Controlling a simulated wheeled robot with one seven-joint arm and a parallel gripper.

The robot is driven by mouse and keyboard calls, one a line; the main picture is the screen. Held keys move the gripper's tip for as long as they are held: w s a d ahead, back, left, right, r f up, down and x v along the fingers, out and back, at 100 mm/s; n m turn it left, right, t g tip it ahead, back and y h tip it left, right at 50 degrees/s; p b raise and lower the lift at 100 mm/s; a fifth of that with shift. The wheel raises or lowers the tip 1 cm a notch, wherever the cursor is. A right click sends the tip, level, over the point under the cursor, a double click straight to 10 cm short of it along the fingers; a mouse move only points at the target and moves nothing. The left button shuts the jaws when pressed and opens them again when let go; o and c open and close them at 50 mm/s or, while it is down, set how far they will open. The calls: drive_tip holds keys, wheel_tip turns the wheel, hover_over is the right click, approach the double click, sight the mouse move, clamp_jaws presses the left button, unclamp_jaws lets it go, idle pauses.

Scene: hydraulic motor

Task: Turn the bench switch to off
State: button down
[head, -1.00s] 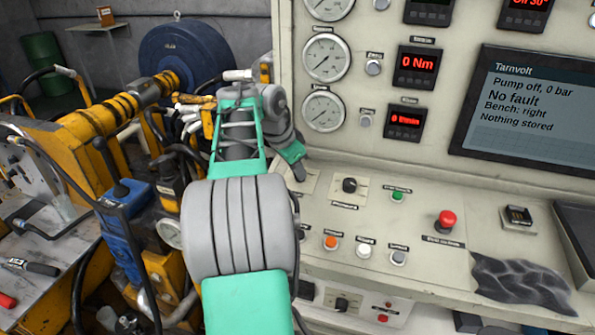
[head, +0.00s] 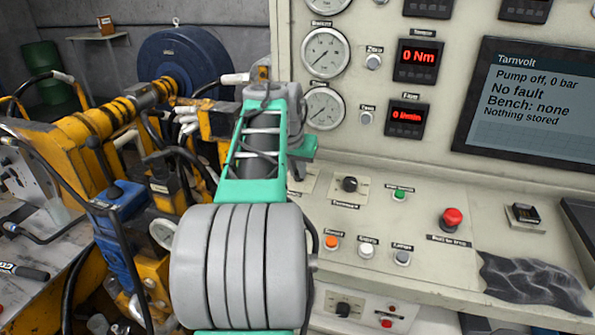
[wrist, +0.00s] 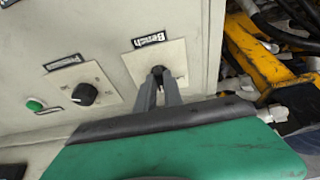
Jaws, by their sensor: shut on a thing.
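The bench switch (wrist: 158,71) is a dark knob on a pale plate labelled Bench in the wrist view, mostly hidden by my fingertips. My gripper (wrist: 158,80) is shut on this knob. The screen (head: 535,110) reads "Pump off, 0 bar", "No fault", "Bench: none" and "Nothing stored".
A second black knob (head: 350,184) and a green button (head: 399,194) sit to the right on the sloping console. A red mushroom button (head: 452,217) and a dark crumpled cloth (head: 530,280) lie farther right. Yellow machinery (head: 85,145) with hoses crowds the left.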

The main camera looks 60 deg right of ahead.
drive_tip(key=shift+r, duration=0.1)
idle(0.4)
drive_tip(key=c, duration=1.5)
unclamp_jaws()
drive_tip(key=shift+o, duration=0.2)
drive_tip(key=v, duration=0.7)
drive_tip(key=shift+a+r, duration=0.15)
drive_tip(key=shift+r, duration=0.2)
